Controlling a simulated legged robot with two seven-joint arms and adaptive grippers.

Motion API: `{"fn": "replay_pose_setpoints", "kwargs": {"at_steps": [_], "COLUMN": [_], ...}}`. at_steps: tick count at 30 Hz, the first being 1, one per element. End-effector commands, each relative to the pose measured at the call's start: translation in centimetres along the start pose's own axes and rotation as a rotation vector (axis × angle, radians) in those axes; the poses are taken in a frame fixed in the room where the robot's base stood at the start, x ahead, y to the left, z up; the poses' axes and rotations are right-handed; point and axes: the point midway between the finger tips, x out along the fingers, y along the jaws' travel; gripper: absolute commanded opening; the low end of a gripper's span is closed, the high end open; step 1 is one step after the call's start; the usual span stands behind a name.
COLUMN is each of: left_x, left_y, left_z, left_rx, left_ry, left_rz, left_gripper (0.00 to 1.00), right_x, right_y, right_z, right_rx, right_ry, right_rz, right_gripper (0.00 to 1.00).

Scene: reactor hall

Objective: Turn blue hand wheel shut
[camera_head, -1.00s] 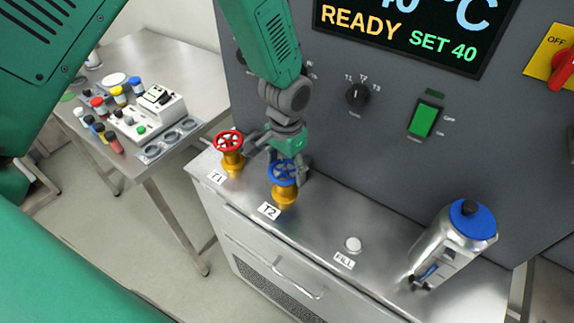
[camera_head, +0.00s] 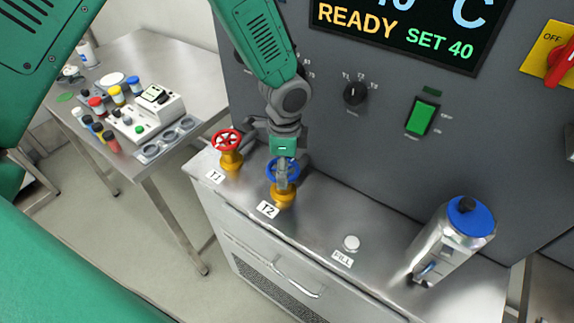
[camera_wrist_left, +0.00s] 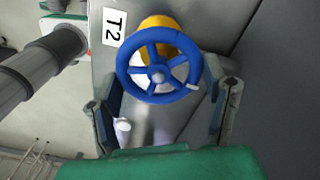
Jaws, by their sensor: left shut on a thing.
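The blue hand wheel (camera_head: 279,172) sits on the brass-yellow valve (camera_head: 284,197) labelled T2 on the steel counter. The left wrist view shows the wheel (camera_wrist_left: 157,76) face on, with several spokes and a small white mark on its rim at the lower right. My left gripper (camera_head: 283,180) reaches down over the wheel from above. In the head view the gripper hides part of the wheel. My right gripper is not in view.
The red hand wheel (camera_head: 228,141) on valve T1 stands close by on the left. A FILL button (camera_head: 351,243) and a steel canister with a blue lid (camera_head: 455,240) are to the right. The dark control panel (camera_head: 330,130) rises behind. A side table (camera_head: 150,60) holds small bottles.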

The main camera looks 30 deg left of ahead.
Motion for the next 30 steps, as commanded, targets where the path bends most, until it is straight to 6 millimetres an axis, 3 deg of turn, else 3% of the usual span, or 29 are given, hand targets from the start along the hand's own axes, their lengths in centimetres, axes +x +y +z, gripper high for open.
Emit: {"fn": "replay_pose_setpoints", "kwargs": {"at_steps": [30], "left_x": [-0.29], "left_y": [-0.41], "left_z": [0.28], "left_rx": [0.960], "left_ry": [-0.002], "left_rz": [-0.011], "left_gripper": [0.39], "right_x": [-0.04], "right_y": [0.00], "right_z": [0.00], "right_rx": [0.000], "right_ry": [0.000], "right_rz": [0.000], "right_gripper": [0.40]}}
